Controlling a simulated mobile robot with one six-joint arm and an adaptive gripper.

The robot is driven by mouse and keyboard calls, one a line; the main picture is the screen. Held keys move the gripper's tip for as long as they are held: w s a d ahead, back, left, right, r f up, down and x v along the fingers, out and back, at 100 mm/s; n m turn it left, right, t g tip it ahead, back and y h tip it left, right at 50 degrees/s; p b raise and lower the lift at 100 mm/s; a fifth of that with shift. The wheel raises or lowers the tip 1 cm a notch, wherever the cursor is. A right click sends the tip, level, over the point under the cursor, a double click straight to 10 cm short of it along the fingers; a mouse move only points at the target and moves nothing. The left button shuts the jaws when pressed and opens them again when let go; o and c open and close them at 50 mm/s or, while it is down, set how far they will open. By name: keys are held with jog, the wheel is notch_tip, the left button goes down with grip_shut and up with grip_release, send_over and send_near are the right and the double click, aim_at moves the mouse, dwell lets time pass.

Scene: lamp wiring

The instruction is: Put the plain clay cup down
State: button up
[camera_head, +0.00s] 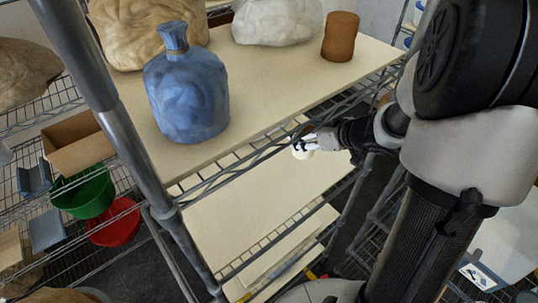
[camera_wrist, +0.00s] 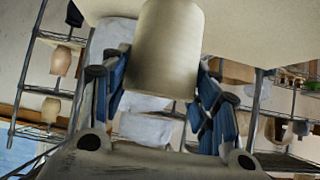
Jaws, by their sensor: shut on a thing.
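My gripper (camera_head: 306,144) is at the shelf rack, below the front edge of the upper board and above the lower board. It is shut on a plain cream clay cup (camera_wrist: 165,45), which fills the space between the blue-padded fingers in the wrist view. In the head view only a small pale part of the cup (camera_head: 301,153) shows, the rest hidden by the fingers. I cannot tell whether the cup touches the board below it.
The upper board (camera_head: 270,85) bears a blue bottle (camera_head: 187,90), pale lumps and a brown cup (camera_head: 340,37). The lower board (camera_head: 240,215) looks mostly bare. A metal post (camera_head: 130,150) stands left of it. Green (camera_head: 85,195) and red (camera_head: 115,224) bins stand farther left.

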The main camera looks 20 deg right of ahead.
aim_at(308, 157)
notch_tip(308, 157, down, 5)
jog(key=shift+s+d+r+b, duration=0.15)
jog(key=shift+r+b, duration=0.05)
jog(key=shift+b, duration=0.65)
jog(key=shift+f+b, duration=0.8)
jog(key=shift+f, duration=1.1)
jog(key=shift+f, duration=0.2)
jog(key=o, duration=1.3)
jog(key=shift+o, duration=0.2)
jog(key=shift+r, duration=0.15)
